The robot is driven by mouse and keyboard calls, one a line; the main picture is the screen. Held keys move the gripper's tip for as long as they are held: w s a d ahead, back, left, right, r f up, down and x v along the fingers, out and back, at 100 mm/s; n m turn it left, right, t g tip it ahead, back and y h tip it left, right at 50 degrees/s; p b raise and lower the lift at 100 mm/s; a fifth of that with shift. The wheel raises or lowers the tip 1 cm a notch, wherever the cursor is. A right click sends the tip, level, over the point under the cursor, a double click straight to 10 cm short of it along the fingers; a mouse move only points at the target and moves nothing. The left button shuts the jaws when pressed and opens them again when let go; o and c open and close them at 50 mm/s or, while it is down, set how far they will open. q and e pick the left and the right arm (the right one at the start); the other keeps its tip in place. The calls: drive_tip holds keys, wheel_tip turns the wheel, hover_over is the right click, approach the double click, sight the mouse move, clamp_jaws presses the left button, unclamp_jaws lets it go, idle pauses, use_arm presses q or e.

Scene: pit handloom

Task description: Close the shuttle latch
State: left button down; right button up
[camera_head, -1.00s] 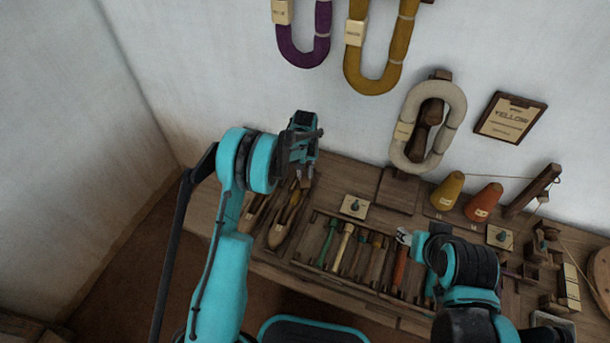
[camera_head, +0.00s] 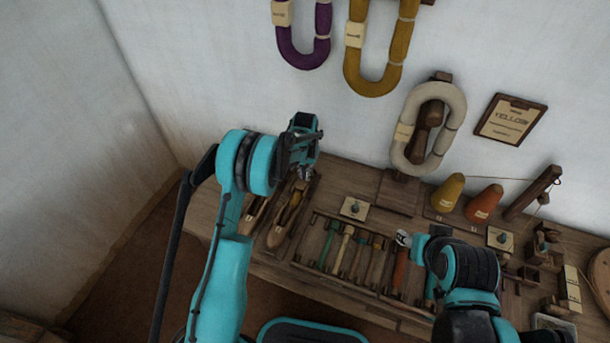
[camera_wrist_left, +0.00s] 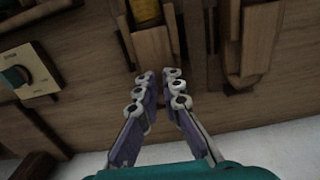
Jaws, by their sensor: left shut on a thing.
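A wooden shuttle (camera_head: 281,228) with a yellow bobbin lies at the left of the bench, beside a second shuttle (camera_head: 254,217). In the left wrist view the yellow bobbin (camera_wrist_left: 145,11) shows at the top, with a wooden latch piece (camera_wrist_left: 153,48) below it. My left gripper (camera_wrist_left: 160,88) is over that shuttle's far end, its fingertips close together at the latch piece. The contact itself is partly hidden by the fingers. In the head view my left gripper (camera_head: 305,171) is by the shuttle's wall-side end. My right gripper (camera_head: 404,239) is above an orange-handled tool; its jaws are unclear.
A tool rack (camera_head: 318,245) stands right of the shuttles. A plate with a teal knob (camera_head: 355,207) lies behind it. Yellow (camera_head: 448,191) and orange (camera_head: 484,203) cones stand further right. Yarn hanks (camera_head: 430,128) hang on the wall.

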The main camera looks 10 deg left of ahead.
use_arm(q)
drive_tip(key=c, duration=1.9)
unclamp_jaws()
drive_tip(key=shift+c, duration=0.2)
wheel_tip(320, 180, up, 12)
